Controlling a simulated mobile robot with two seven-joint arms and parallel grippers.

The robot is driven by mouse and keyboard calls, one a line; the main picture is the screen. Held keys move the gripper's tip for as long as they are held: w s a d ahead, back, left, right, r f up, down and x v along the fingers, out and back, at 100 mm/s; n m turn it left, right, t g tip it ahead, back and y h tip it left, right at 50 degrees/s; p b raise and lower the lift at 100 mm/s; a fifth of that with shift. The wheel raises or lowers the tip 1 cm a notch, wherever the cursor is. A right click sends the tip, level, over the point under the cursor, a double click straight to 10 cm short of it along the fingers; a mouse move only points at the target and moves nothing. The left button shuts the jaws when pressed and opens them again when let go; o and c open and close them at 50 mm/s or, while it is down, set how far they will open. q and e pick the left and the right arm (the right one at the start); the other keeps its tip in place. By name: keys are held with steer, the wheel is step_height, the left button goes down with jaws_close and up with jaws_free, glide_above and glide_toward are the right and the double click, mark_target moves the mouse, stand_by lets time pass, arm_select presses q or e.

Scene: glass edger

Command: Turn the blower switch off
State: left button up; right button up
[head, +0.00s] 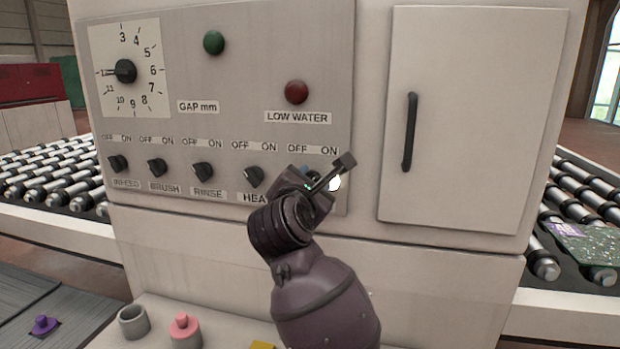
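The pale control panel (240,110) has a row of black rotary switches, with OFF at left and ON at right above each. The labels INFEED, BRUSH, RINSE and a partly covered HEA... show below the first switches. The fifth switch, at the right end under its own OFF and ON marks, is hidden behind my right gripper, and so is its label. Its setting cannot be seen. My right gripper (338,173) is in front of that spot, pointing up and right. Whether its fingers are apart or touch the switch cannot be told. My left gripper is not in view.
A gap dial (125,71), green lamp (213,42) and red lamp (296,92) sit above the switches. A cabinet door with a black handle (409,132) is at right. Roller conveyors flank the machine. A grey cup (132,322) and pink object (185,331) stand below.

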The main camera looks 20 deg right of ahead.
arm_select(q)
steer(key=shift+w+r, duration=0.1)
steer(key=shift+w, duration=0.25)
arm_select(e)
steer(key=shift+w+d, duration=0.15)
steer(key=shift+c, duration=0.6)
jaws_close()
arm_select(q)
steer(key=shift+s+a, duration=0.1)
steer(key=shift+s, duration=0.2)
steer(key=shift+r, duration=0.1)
arm_select(e)
steer(key=shift+r, duration=0.1)
